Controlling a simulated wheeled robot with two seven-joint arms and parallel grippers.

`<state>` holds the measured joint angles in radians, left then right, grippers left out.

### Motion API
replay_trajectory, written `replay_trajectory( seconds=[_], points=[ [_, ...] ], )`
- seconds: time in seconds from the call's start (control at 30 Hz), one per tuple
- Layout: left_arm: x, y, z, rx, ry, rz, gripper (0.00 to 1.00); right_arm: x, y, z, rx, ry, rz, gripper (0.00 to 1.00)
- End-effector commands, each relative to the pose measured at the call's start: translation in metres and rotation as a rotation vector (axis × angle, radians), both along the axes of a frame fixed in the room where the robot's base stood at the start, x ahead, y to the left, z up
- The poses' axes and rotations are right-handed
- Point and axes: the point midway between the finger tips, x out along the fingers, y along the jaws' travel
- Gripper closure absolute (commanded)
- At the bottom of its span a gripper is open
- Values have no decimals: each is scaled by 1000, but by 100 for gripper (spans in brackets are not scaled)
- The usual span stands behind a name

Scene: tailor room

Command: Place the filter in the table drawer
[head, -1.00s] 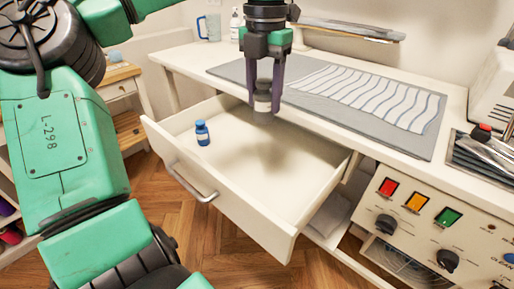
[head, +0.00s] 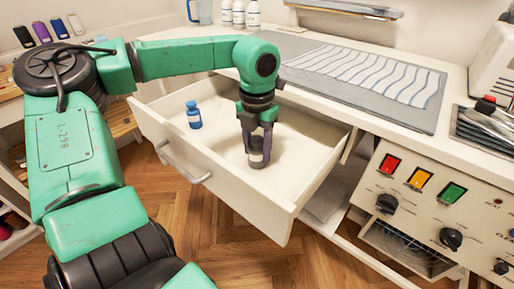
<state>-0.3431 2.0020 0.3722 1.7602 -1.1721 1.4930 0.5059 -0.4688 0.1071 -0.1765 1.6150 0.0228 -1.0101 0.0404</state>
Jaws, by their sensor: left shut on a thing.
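My left gripper (head: 257,146) points down inside the open table drawer (head: 270,205). It is shut on a small dark cylinder with a pale label, which I take to be the filter (head: 257,158). The filter is upright, at or very near the drawer floor; I cannot tell whether it touches. The drawer is pulled out from under the white table (head: 350,125). My right gripper is not in view.
A blue bottle (head: 194,117) stands in the drawer, left of my gripper. A grey mat with a wavy-striped sheet (head: 375,80) lies on the table. A control panel with coloured buttons (head: 420,178) is at right.

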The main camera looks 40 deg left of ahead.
Motion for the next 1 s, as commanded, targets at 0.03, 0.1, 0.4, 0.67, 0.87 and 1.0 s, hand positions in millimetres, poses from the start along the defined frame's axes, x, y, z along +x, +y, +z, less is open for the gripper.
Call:
replay_trajectory(
  seconds=[0.03,0.1,0.4,0.67,0.87,1.0],
  points=[
    [0,0,1,0,0,0,100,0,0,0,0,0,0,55],
    [0,0,-1,0,0,0,100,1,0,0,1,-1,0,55],
    [0,0,-1,1,0,0,19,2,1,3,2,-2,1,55],
    [1,0,7,2,-3,0,19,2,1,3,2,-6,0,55],
    [1,1,59,4,-5,1,19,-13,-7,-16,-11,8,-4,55],
    [1,0,96,4,-3,1,19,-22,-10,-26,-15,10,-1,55]
  ],
)
